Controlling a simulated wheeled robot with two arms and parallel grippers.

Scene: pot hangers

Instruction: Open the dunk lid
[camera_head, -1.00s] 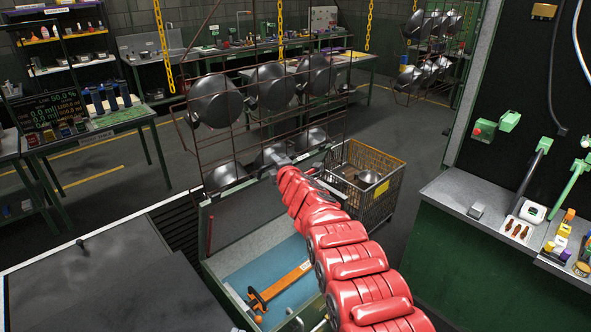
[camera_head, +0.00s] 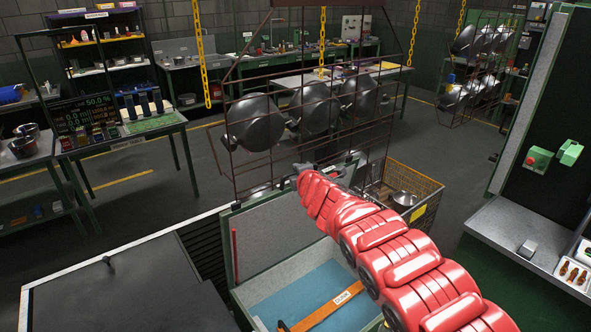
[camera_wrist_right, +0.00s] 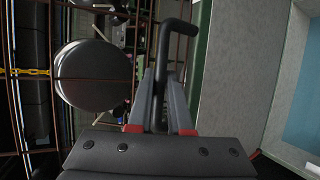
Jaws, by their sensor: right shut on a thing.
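The dunk tank's lid (camera_head: 262,240) stands raised, its pale grey inner face toward me, with a green edge. Below it the open tank shows blue liquid (camera_head: 312,297). An orange bar with a label (camera_head: 330,310) lies at the tank's front. My right arm in its red sleeve reaches to the lid's top edge, where the right gripper (camera_head: 299,168) is small and partly hidden. In the right wrist view my right gripper (camera_wrist_right: 162,110) is shut on a dark bent handle (camera_wrist_right: 164,50) beside the green-edged lid (camera_wrist_right: 236,60). My left gripper is out of view.
A hanging rack (camera_head: 250,180) with round dark pots (camera_head: 253,122) is close behind the lid. A wire basket (camera_head: 425,192) with pots stands right of it. A dark flat cover (camera_head: 120,290) lies at the left. A counter (camera_head: 525,235) stands at the right.

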